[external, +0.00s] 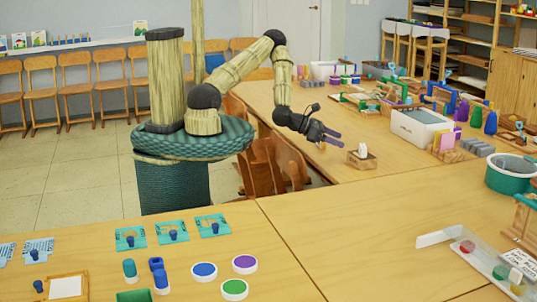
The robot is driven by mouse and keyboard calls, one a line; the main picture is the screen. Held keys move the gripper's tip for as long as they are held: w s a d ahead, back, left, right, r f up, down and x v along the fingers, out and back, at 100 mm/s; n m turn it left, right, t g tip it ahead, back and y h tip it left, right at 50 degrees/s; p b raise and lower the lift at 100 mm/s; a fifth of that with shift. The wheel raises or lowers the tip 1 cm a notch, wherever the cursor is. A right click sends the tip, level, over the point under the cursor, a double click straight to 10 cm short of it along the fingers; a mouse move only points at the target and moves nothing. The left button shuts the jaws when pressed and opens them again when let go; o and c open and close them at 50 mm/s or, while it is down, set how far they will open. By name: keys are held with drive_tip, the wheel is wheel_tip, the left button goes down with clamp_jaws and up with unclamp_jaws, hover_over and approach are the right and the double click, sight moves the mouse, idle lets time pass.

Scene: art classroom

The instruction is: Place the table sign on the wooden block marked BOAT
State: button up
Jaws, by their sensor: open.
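A white card with dark lettering (521,262) is at the lower right. I cannot tell which of these, if any, is the table sign.
A white bin (421,127), grey blocks (476,148) and many colourful items crowd the back table's right side. Wooden chairs (270,165) stand against its near side. The front table (330,225) holds blue, green and purple discs, with bare room in its middle.

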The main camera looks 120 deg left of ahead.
drive_tip(key=r+p, duration=0.1)
drive_tip(key=p, duration=0.2)
drive_tip(key=shift+s, duration=0.25)
drive_tip(key=s+p, duration=0.1)
drive_tip(key=p, duration=0.2)
drive_tip(key=d+p, duration=0.1)
drive_tip(key=p, duration=0.2)
drive_tip(key=shift+s+r, duration=0.15)
drive_tip(key=shift+s, duration=0.25)
